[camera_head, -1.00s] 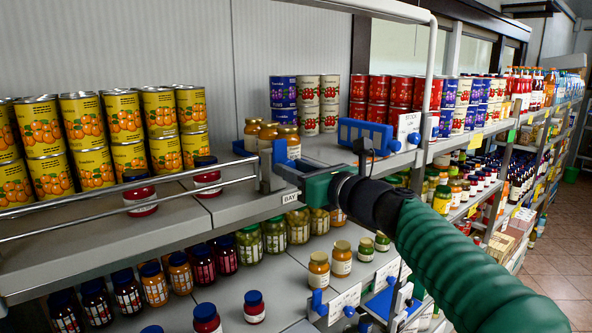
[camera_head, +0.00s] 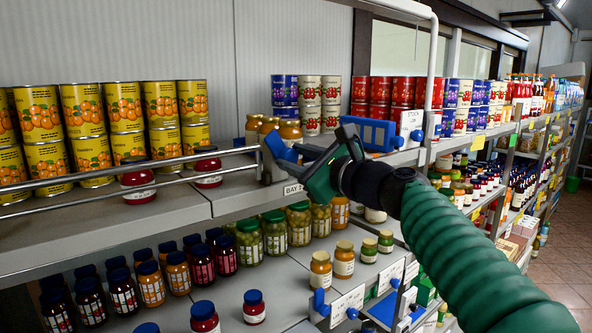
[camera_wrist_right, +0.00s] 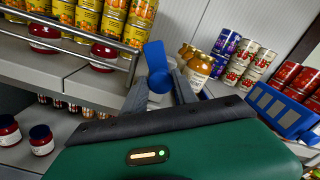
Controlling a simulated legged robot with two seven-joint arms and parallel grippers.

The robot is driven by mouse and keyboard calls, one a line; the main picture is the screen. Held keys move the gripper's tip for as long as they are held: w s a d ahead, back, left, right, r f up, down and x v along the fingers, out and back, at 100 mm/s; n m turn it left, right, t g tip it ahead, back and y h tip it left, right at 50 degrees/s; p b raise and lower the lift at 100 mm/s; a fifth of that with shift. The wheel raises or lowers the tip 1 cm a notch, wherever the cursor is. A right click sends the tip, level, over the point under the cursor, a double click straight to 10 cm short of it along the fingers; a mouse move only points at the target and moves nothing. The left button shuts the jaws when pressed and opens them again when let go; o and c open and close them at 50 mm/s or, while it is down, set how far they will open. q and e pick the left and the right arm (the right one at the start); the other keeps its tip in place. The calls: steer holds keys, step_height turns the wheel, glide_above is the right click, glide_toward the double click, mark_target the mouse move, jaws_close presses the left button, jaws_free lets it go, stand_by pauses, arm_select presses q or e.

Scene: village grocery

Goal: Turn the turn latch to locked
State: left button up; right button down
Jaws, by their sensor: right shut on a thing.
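The turn latch has a blue handle (camera_head: 278,147) at the right end of the metal rail, by a grey bracket on the upper shelf's front edge. The handle tilts up to the left in the head view. In the right wrist view the blue handle (camera_wrist_right: 155,57) stands nearly upright, its lower part between the two grey fingers. My right gripper (camera_head: 296,156) is shut on it and rolled over at a slant; the fingers also show in the wrist view (camera_wrist_right: 160,87). The latch's base is partly hidden by the gripper. My left gripper is in neither view.
The metal rail (camera_head: 150,183) runs left along the shelf edge, with jars and orange-labelled cans behind it. Amber jars (camera_head: 289,131) stand close behind the latch. A blue holder (camera_head: 366,134) and a white upright post (camera_head: 430,85) are to the right.

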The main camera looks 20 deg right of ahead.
steer(key=n+b, duration=0.2)
steer(key=n, duration=0.1)
steer(key=n+b, duration=0.2)
steer(key=n, duration=0.2)
steer(key=f+n+b, duration=0.1)
steer(key=n+b, duration=0.1)
steer(key=n, duration=0.2)
steer(key=shift+w+a, duration=0.1)
steer(key=shift+n, duration=0.3)
steer(key=c, duration=1.2)
jaws_free()
steer(key=shift+o, duration=1)
steer(key=shift+w+r, duration=0.1)
